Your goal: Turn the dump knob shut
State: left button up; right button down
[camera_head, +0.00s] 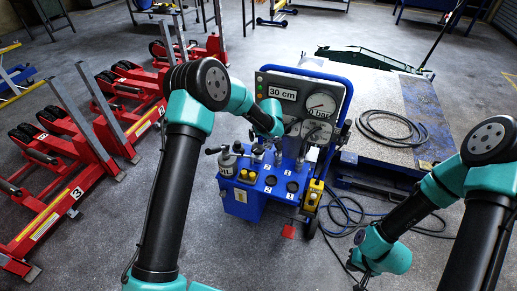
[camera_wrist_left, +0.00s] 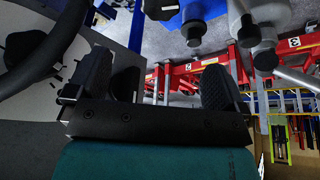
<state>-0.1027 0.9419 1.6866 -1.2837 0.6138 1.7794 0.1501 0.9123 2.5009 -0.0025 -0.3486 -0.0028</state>
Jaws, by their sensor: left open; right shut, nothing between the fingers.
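The blue console (camera_head: 242,205) stands at the middle of the head view, with a grey upright panel (camera_head: 268,78) carrying a "30 cm" display and a round bar gauge (camera_head: 320,104). I cannot tell for certain which control is the dump knob. My left gripper is hidden behind its own wrist at the panel in the head view. In the left wrist view the left gripper (camera_wrist_left: 155,84) is open beside the grey panel; a dark rounded part (camera_wrist_left: 125,84) shows between its fingers, and a black knob (camera_wrist_left: 30,46) lies left. My right gripper (camera_head: 362,272) is shut, low at right, away from the console.
Red numbered wheeled stands (camera_head: 62,185) fill the left side. A steel-topped platform (camera_head: 400,105) with a coiled black hose (camera_head: 390,128) stands right of the console. Blue and black hoses (camera_head: 345,215) lie on the floor there. A green trolley jack (camera_head: 365,55) is behind.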

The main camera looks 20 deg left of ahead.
aim_at(258, 148)
pick_arm(q)
jog(key=x, duration=1.5)
jog(key=shift+f, duration=0.25)
jog(key=c, duration=0.9)
